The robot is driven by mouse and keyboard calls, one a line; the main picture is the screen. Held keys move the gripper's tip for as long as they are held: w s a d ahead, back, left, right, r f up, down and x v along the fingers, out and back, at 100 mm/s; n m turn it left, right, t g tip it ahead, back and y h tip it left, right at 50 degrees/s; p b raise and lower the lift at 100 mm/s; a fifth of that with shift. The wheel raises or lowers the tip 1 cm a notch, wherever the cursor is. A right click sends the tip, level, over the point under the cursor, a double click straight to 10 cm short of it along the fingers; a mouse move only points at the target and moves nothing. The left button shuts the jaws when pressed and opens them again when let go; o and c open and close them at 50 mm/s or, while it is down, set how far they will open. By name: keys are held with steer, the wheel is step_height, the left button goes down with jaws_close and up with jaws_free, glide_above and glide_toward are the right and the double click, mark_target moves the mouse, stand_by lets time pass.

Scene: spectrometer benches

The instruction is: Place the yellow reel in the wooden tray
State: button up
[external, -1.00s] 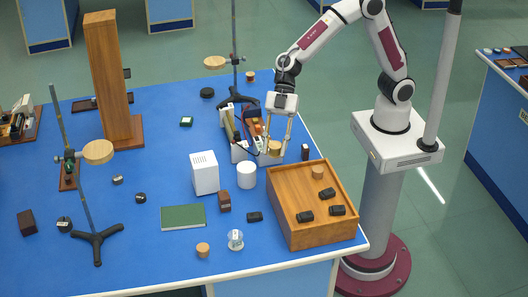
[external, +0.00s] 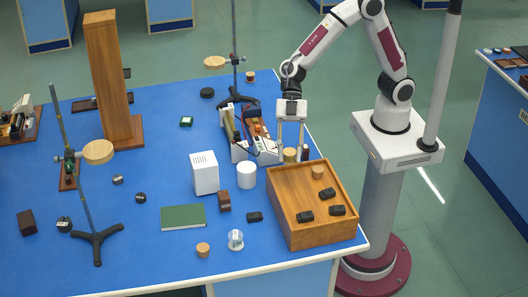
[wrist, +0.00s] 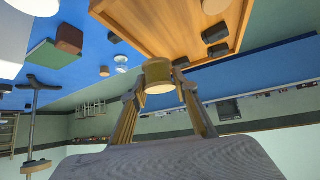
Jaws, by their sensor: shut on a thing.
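The yellow reel (external: 289,155) is held between the two fingers of my gripper (external: 290,150), which is shut on it. In the external view it hangs just behind the back edge of the wooden tray (external: 318,237). In the wrist view the reel (wrist: 157,70) sits between the fingertips (wrist: 158,82), with the tray (wrist: 140,28) beyond it. The tray stands at the table's front right corner. Several black blocks (external: 337,210) and a round tan piece (external: 318,172) are in it. The exact height of the reel is hard to tell.
A white-sided box with electronics (external: 258,143) stands left of my gripper. A white cylinder (external: 247,175) and a white box (external: 204,173) stand left of the tray. A small dark block (external: 305,152) is close by on the right. The tray's middle has bare room.

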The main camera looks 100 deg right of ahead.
steer(key=shift+f, duration=2.4)
steer(key=shift+f, duration=0.15)
steer(key=shift+f, duration=1.75)
steer(key=shift+f, duration=0.15)
steer(key=o, duration=0.9)
steer(key=shift+o, duration=0.4)
steer(key=shift+d+r, duration=0.15)
steer(key=shift+r, duration=0.15)
steer(key=v, duration=1.1)
steer(key=shift+d+r, duration=0.2)
steer(key=shift+r, duration=0.05)
